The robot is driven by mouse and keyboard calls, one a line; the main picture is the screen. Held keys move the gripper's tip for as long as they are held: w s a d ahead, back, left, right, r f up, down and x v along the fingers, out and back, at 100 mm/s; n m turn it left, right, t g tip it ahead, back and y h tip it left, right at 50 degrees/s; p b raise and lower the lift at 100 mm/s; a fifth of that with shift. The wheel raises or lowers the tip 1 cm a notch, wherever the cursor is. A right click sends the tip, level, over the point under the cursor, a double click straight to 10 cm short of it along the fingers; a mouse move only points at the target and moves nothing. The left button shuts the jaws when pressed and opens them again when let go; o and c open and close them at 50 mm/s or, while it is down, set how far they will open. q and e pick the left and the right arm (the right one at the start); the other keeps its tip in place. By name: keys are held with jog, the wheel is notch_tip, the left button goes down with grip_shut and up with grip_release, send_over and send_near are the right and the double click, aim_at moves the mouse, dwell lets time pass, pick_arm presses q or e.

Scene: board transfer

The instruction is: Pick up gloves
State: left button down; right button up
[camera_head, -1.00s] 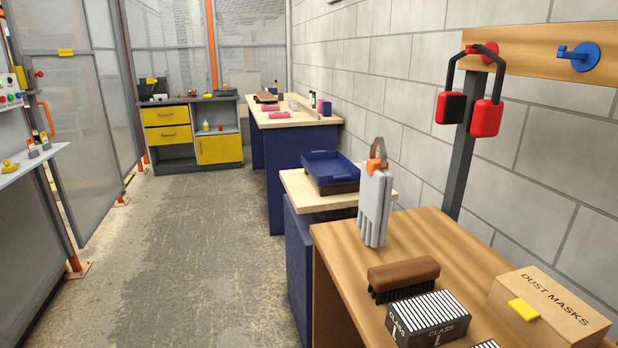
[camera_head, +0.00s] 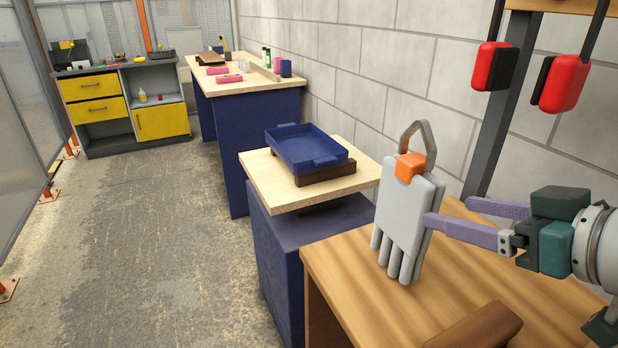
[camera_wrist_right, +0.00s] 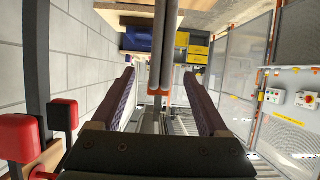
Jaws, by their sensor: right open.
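The grey gloves (camera_head: 408,215) are upright at the far left corner of the wooden table, fingers down, with an orange clip (camera_head: 410,167) and a grey loop on top. I cannot tell what holds them up. My right gripper (camera_head: 449,212) is open and comes in from the right; one purple finger overlaps the gloves' right edge in the head view. In the right wrist view the gloves (camera_wrist_right: 155,45) show ahead, in line with the gap between the spread fingers (camera_wrist_right: 159,74). The gripper is not closed on them. My left gripper is not in view.
The wooden table (camera_head: 340,262) carries a brown brush (camera_head: 478,328), partly cut off. A blue tray (camera_head: 305,150) sits on a lower light-topped stand beyond. Red ear defenders (camera_head: 562,80) hang near a dark post (camera_head: 500,120) behind the gripper. Open floor (camera_head: 160,230) lies to the left.

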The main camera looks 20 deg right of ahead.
aim_at(438, 202)
jog(key=x, duration=0.4)
jog(key=shift+w+d+r, duration=0.15)
jog(key=shift+r, duration=0.15)
jog(key=shift+a+b+x, duration=0.15)
jog(key=shift+b+x, duration=0.25)
jog(key=shift+x, duration=1.15)
jog(key=shift+a+b+x, duration=0.15)
jog(key=shift+b+x, duration=0.2)
jog(key=shift+x, duration=1.2)
jog(key=shift+f, duration=0.15)
jog(key=shift+c, duration=0.4)
jog(key=shift+c, duration=1.4)
grip_shut()
